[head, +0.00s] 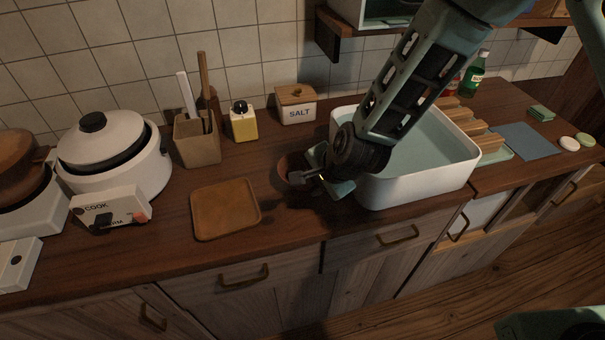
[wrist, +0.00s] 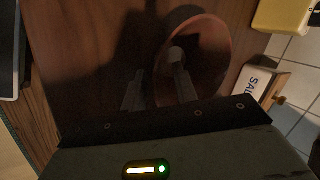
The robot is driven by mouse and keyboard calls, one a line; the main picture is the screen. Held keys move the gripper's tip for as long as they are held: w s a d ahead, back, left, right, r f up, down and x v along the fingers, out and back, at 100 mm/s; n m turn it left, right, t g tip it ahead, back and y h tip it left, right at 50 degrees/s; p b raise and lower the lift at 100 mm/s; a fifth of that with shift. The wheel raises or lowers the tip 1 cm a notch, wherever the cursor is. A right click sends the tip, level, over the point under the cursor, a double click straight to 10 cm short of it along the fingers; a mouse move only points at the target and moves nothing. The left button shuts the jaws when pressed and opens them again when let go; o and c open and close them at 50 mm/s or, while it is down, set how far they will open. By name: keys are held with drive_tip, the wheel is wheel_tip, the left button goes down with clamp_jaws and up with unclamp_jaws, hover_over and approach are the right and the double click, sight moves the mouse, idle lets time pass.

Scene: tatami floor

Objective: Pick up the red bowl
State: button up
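The red bowl (head: 284,166) stands on the wooden counter between the brown board and the white basin, partly hidden behind my gripper (head: 300,178). In the wrist view the reddish-brown bowl (wrist: 208,48) is seen from above, right of centre. My gripper (wrist: 157,66) is open there. One finger is over or inside the bowl and the other is outside its left rim, so the near rim lies between them. The light is dim, and I cannot tell whether either finger touches the bowl.
A brown board (head: 225,208) lies left of the bowl. The white basin (head: 420,182) is close on the right. The salt box (head: 296,105), yellow bottle (head: 243,122) and utensil holder (head: 196,140) stand behind. A white cooker (head: 115,160) is farther left.

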clamp_jaws()
drive_tip(key=shift+r, duration=0.1)
